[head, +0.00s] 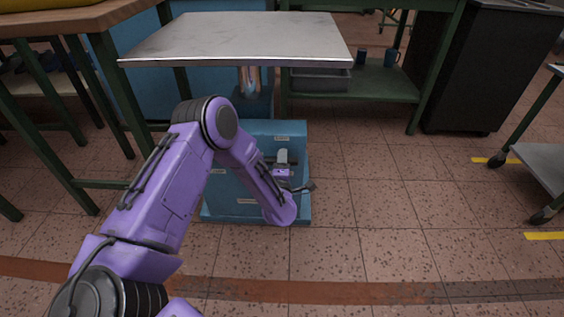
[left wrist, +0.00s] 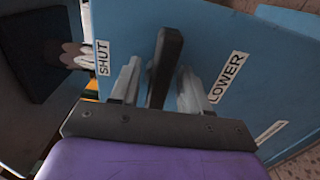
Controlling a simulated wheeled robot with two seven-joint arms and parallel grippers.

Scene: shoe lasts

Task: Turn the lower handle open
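The lower handle is a dark bar (left wrist: 167,58) on the front of a blue cabinet (head: 262,131). In the left wrist view it stands between a "SHUT" label (left wrist: 103,58) and a "LOWER" label (left wrist: 229,77). My left gripper (left wrist: 161,85) has one grey finger on each side of the bar. The fingers are apart, with narrow gaps showing beside the bar, so it looks open around the handle. In the head view my left gripper (head: 283,157) is at the cabinet front, small and partly hidden by my forearm. My right gripper is not in view.
A grey-topped table (head: 240,38) stands above and behind the cabinet. A last-like shape (head: 250,82) shows under it. A green shelf unit (head: 378,82) with dark mugs and a black cabinet (head: 484,66) are to the right. The tiled floor (head: 385,210) right of the cabinet is clear.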

